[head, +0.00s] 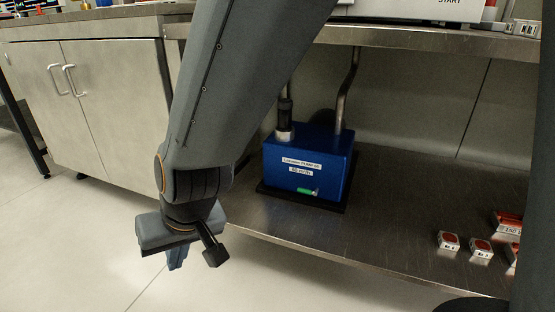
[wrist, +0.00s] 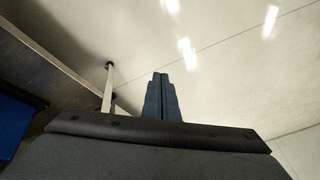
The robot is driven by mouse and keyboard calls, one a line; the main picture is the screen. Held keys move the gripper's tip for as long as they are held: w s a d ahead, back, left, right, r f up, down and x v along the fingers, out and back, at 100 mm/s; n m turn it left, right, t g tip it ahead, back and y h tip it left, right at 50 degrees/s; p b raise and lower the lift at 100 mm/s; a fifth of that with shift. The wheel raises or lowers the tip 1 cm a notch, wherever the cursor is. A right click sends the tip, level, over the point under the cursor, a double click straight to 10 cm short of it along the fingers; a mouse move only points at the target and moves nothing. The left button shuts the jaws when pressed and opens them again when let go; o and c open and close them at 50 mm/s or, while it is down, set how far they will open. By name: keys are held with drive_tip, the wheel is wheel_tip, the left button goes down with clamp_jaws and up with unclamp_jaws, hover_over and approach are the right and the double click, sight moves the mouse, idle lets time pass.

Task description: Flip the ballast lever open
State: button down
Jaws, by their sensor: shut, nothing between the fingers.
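A blue pump box (head: 330,165) with white labels sits on a black base on the lower steel shelf in the head view. A small green lever-like part (head: 307,191) is low on its front face; I take it for the ballast lever, though its exact position is too small to tell. My gripper (head: 175,262) hangs to the left of the pump, in front of the shelf edge and apart from the pump. Its fingers, also seen in the wrist view (wrist: 161,90), are together and empty, over the floor. A blue surface, probably the pump, shows at that view's left edge (wrist: 12,125).
The steel shelf (head: 390,220) is clear just right of the pump. Several small red-and-white blocks (head: 449,241) lie at its right end. Pipes (head: 348,90) rise behind the pump. A bench top (head: 440,37) overhangs it, and a cabinet (head: 110,100) stands left.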

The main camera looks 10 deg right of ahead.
drive_tip(key=w+d+m+t+h+p, duration=0.1)
drive_tip(key=w+d+m+t+p, duration=0.15)
drive_tip(key=w, duration=0.45)
drive_tip(key=w+d+m+t+h+p, duration=0.1)
drive_tip(key=w+d+m+t+p, duration=0.2)
drive_tip(key=w, duration=0.4)
drive_tip(key=w+d+m+t+h+p, duration=0.1)
drive_tip(key=w+d+m+h+p, duration=0.1)
drive_tip(key=d, duration=0.8)
drive_tip(key=w+d+m+t+h+p, duration=0.1)
drive_tip(key=w+d+m+h+p, duration=0.2)
drive_tip(key=d, duration=0.7)
drive_tip(key=h+p, duration=0.2)
drive_tip(key=h, duration=0.1)
drive_tip(key=shift+w+d+r+m, duration=0.25)
drive_tip(key=shift+w+r+m, duration=0.1)
drive_tip(key=shift+w+r, duration=0.05)
drive_tip(key=shift+w+f, duration=0.1)
